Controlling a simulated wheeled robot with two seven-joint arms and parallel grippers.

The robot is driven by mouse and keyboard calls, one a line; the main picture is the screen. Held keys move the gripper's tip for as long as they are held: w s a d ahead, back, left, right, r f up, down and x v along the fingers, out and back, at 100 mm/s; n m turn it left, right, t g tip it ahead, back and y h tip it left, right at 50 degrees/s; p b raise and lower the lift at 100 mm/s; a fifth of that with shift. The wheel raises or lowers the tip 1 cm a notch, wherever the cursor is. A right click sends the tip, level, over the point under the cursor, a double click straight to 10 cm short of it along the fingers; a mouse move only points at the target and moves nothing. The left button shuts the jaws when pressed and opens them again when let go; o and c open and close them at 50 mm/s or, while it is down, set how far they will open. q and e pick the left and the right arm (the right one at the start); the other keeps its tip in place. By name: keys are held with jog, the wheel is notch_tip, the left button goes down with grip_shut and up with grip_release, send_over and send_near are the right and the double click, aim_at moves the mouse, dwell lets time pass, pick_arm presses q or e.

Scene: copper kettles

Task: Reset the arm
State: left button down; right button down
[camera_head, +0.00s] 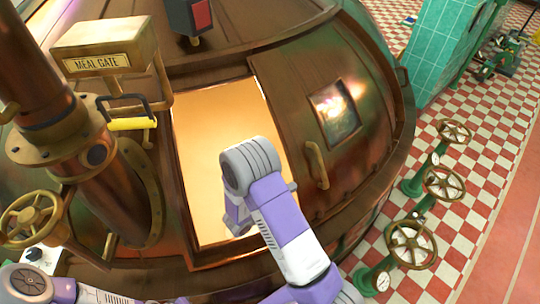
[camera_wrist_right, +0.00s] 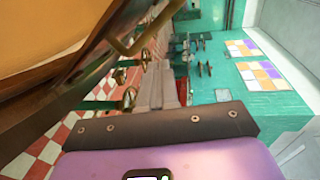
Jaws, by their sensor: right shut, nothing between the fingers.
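My right arm rises from the bottom of the head view and bends in front of the open hatch (camera_head: 200,130) of a large copper kettle (camera_head: 375,125). A purple and white part of the arm hangs below the bend, against the bright opening. The right fingers are hard to make out there. In the right wrist view, a dark bolted edge of my right gripper (camera_wrist_right: 160,125) crosses the bottom above a purple housing. The gripper is shut and holds nothing. Part of my left arm shows at the bottom left of the head view, but its gripper is out of view.
A box marked "MEAL GATE" (camera_head: 105,48) and a yellow-handled lever (camera_head: 132,124) stand left of the hatch. Several handwheel valves (camera_head: 411,244) line the checkered floor (camera_head: 475,190) at right. A teal tiled block (camera_head: 440,45) stands at back right.

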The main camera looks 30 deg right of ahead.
jog(key=w+a+f+n+t+y, duration=0.1)
jog(key=a+f+n+t+y, duration=0.1)
jog(key=a+f+n+y, duration=0.4)
jog(key=w+a+f+n+t+y, duration=0.15)
jog(key=f+n+y, duration=0.25)
jog(key=f+n, duration=0.45)
jog(key=s+a+f+n+g+y, duration=0.3)
jog(key=s+a+n+g+y, duration=0.2)
jog(key=s+a+n+y, duration=0.5)
jog(key=s+a+n, duration=0.4)
jog(key=a+n, duration=0.3)
jog(key=shift+s+a+f, duration=0.15)
jog(key=shift+s, duration=0.2)
jog(key=shift+n, duration=0.25)
